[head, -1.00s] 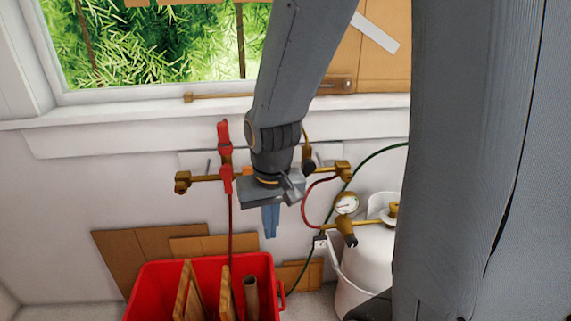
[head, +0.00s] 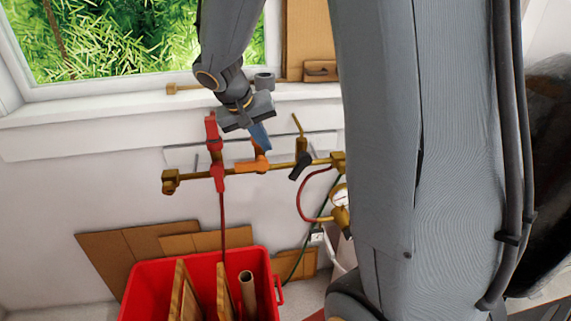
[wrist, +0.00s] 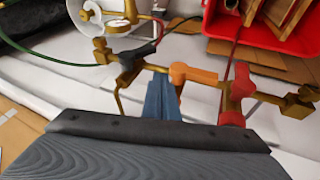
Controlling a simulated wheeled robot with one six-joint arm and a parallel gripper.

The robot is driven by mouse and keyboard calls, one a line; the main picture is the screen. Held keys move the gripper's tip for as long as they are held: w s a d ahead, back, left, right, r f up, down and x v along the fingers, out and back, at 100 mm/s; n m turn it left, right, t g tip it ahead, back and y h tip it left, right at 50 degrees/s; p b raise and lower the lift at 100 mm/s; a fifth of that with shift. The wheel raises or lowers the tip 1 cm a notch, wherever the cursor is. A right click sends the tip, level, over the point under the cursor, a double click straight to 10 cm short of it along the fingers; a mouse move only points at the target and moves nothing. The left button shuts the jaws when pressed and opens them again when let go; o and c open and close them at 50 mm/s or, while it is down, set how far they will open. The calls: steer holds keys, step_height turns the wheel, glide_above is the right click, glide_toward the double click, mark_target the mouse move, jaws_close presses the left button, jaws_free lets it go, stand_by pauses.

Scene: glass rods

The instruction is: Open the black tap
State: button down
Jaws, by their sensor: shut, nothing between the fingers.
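The black tap (head: 300,166) sits on the brass pipe (head: 279,166), right of the orange tap (head: 253,164). In the wrist view the black tap (wrist: 131,66) shows left of the orange tap (wrist: 193,75), its dark handle slanted across the pipe. My gripper (head: 262,143) is shut, with its blue fingers together and empty. It is above the pipe, near the orange tap and left of the black tap. In the wrist view its fingertips (wrist: 162,84) appear between the two taps; I cannot tell whether they touch the orange one.
Red tap handles (head: 216,152) stand left on the pipe, with a red hose (head: 301,198) on the right. A red crate (head: 191,262) of boards stands below. The white wall and window sill (head: 130,108) lie behind.

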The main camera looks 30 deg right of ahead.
steer(key=p, duration=0.2)
glide_toward(298, 170)
steer(key=w+a+f, duration=0.3)
steer(key=w+f, duration=0.1)
steer(key=shift+s+d+f+p, duration=0.2)
steer(key=shift+d+f, duration=0.4)
steer(key=shift+d, duration=0.35)
steer(key=shift+s+d+f+p, duration=0.15)
steer(key=shift+s+d+f, duration=0.1)
steer(key=shift+d+f, duration=0.55)
steer(key=shift+d+b, duration=0.25)
steer(key=shift+b, duration=0.1)
